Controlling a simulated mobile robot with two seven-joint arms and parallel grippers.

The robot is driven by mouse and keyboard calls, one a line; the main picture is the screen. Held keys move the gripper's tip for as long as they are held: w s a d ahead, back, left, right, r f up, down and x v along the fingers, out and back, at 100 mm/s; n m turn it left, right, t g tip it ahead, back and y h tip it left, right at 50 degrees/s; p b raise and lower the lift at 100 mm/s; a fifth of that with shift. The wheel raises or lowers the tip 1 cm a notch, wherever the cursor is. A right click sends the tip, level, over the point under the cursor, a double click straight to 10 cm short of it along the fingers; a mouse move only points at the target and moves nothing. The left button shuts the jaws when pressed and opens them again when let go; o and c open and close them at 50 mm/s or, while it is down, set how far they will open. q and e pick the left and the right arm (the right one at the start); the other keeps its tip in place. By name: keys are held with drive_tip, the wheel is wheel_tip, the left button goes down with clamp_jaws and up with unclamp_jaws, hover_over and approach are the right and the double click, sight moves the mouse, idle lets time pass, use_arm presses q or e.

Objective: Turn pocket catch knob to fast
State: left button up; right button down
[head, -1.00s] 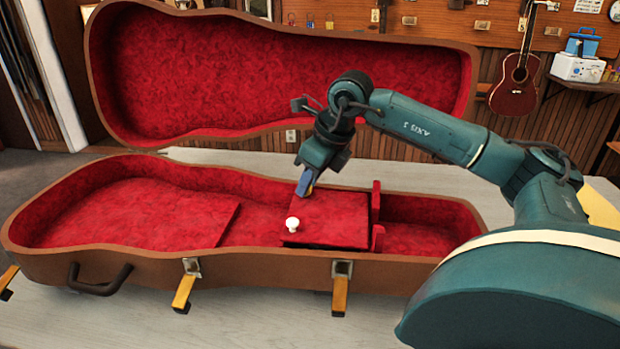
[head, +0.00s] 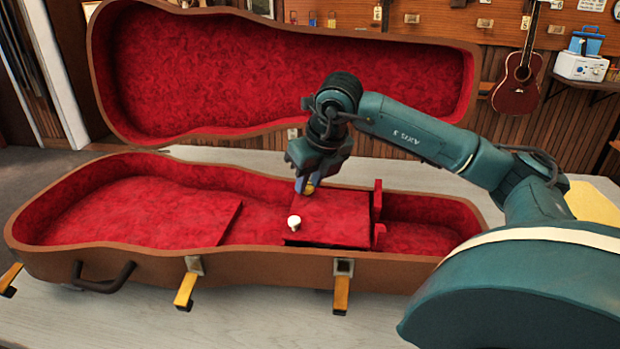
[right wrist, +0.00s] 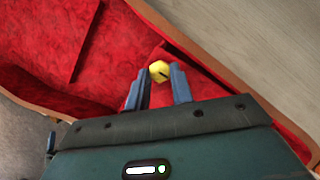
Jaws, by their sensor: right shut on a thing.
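The ukulele case (head: 240,268) lies open on the table, lined in red plush. A red pocket lid (head: 335,215) sits in its right half with a white round knob (head: 294,221) near its front left corner. A small yellow knob (right wrist: 159,71) with a dark mark shows between the fingertips in the right wrist view; I take it as the catch knob. My right gripper (head: 306,186) points down at the lid's back left area and is shut on this yellow knob. The fingers hide most of it in the head view. My left gripper is not in view.
The raised case lid (head: 280,75) stands behind my right arm. Brass latches (head: 185,290) hang on the front wall beside a dark handle (head: 103,278). The case's left half is empty. A red ukulele (head: 517,85) hangs on the back wall.

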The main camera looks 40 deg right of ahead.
drive_tip(key=c, duration=1.2)
unclamp_jaws()
drive_tip(key=p+v, duration=0.1)
drive_tip(key=v, duration=1.2)
drive_tip(key=shift+p, duration=0.3)
drive_tip(key=shift+r, duration=0.1)
